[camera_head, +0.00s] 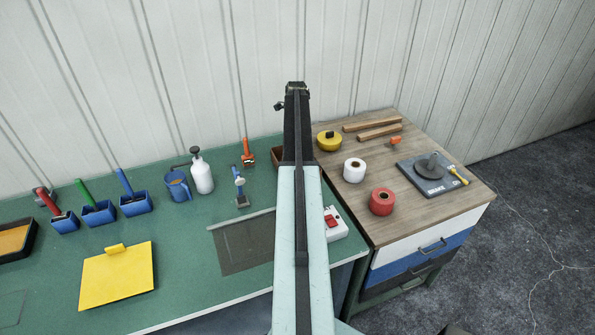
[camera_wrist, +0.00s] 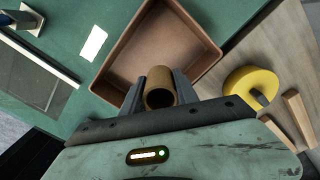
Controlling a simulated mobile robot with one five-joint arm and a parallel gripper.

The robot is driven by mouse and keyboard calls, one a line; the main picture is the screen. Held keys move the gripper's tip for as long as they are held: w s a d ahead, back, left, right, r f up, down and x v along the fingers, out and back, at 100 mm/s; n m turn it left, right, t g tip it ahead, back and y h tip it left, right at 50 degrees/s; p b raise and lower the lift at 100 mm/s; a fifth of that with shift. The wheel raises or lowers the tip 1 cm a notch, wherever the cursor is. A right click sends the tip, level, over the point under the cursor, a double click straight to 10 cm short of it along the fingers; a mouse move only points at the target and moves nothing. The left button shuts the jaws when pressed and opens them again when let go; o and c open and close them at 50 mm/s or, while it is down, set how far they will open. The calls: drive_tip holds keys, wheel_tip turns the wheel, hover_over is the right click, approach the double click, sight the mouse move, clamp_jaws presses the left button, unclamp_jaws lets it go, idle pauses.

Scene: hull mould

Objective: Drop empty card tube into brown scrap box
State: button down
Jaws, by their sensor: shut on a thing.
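In the wrist view my gripper (camera_wrist: 158,92) is shut on the card tube (camera_wrist: 159,98), a short brown hollow cylinder seen with its open end toward the camera. The tube shows over the near part of the brown scrap box (camera_wrist: 120,60), an open square tray whose visible floor is empty. I cannot tell how high the tube is above the box. In the head view only a corner of the scrap box (camera_head: 277,157) shows, behind my arm. My gripper (camera_head: 296,88) is at the far end of the arm there, and the tube is hidden.
A yellow tape roll (camera_head: 328,141) and wood strips (camera_head: 372,127) lie right of the box on the wooden cabinet top. White (camera_head: 354,170) and red rolls (camera_head: 382,201) stand nearer. An orange-handled tool (camera_head: 248,152) and a white bottle (camera_head: 201,172) are left on the green bench.

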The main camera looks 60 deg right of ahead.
wheel_tip(320, 180, down, 5)
drive_tip(key=b, duration=0.4)
drive_tip(key=shift+r, duration=0.1)
drive_tip(key=c, duration=0.9)
unclamp_jaws()
drive_tip(key=shift+o, duration=0.2)
drive_tip(key=shift+r, duration=0.2)
wheel_tip(320, 180, up, 8)
drive_tip(key=p, duration=0.8)
drive_tip(key=shift+f, duration=0.25)
